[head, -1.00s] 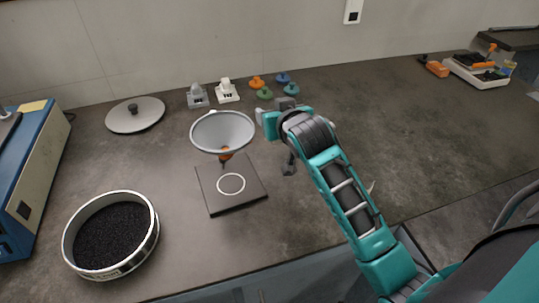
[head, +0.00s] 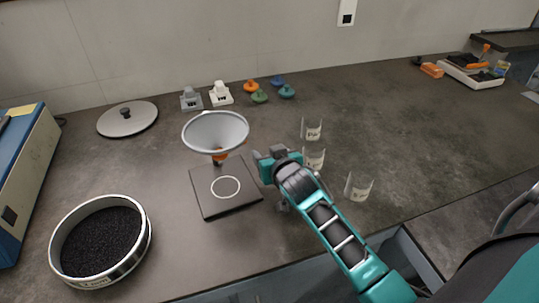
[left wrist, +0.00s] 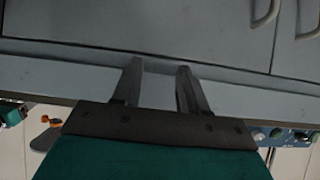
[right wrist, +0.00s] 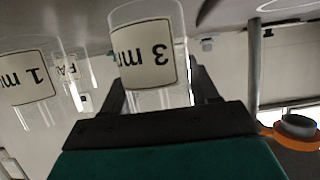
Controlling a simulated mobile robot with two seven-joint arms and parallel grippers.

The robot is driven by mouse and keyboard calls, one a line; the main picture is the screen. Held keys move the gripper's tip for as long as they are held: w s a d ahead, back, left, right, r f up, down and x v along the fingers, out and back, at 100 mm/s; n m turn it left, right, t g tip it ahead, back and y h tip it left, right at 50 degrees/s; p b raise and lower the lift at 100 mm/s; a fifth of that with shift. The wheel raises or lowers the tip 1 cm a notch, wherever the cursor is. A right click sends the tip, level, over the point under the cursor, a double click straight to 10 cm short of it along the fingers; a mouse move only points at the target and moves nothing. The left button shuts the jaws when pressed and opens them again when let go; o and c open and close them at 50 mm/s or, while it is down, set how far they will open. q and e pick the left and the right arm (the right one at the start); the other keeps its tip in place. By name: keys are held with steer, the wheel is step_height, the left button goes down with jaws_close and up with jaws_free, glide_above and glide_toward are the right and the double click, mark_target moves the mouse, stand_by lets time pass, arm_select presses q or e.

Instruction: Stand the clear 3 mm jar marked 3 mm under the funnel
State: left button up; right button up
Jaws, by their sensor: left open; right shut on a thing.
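My right gripper (right wrist: 160,90) is shut on the clear jar marked 3 mm (right wrist: 147,55). Its label is upside down in the right wrist view, as are those of the standing jars. In the head view my right gripper (head: 268,163) is beside the dark square plate (head: 206,205), at its right; the held jar is not clearly visible there. The grey funnel (head: 215,132), with an orange outlet (head: 219,157), hangs above the plate's back part. A white ring (head: 225,187) marks the plate; no jar stands on it. My left gripper (left wrist: 157,82) is open and empty, facing grey cabinet fronts.
Three other clear jars (head: 311,130) (head: 314,158) (head: 358,188) stand right of my right gripper; one marked 1 mm shows in the right wrist view (right wrist: 25,78). A sieve of black grains (head: 103,240) stands front left. A lid (head: 127,118) lies behind.

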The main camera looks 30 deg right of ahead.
steer(key=shift+f, duration=0.15)
steer(key=o, duration=1.1)
steer(key=shift+c, duration=0.2)
